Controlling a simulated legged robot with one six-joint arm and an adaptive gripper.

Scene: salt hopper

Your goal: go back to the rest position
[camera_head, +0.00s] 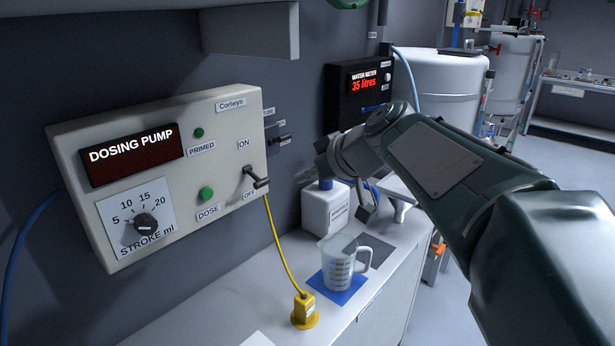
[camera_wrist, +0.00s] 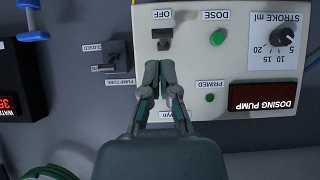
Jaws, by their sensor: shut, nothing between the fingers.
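My gripper (camera_wrist: 160,66) is shut and empty in the wrist view, where the picture is upside down. Its fingertips show in front of the dosing pump panel (camera_wrist: 210,62), near the ON/OFF switch (camera_wrist: 161,36). I cannot tell whether they touch anything. In the head view my arm reaches in from the right, and its end is above the bench, to the right of the dosing pump panel (camera_head: 92,238). The fingers are hard to make out there. The switch lever (camera_head: 256,179) shows clear of my arm in the head view.
A measuring jug (camera_head: 338,265) stands on a blue mat (camera_head: 330,290) on the bench. A white bottle (camera_head: 325,208) stands behind it. A yellow cable runs to a yellow fitting (camera_head: 304,310). The water meter (camera_head: 352,90) reads 35 litres. Open floor lies to the right.

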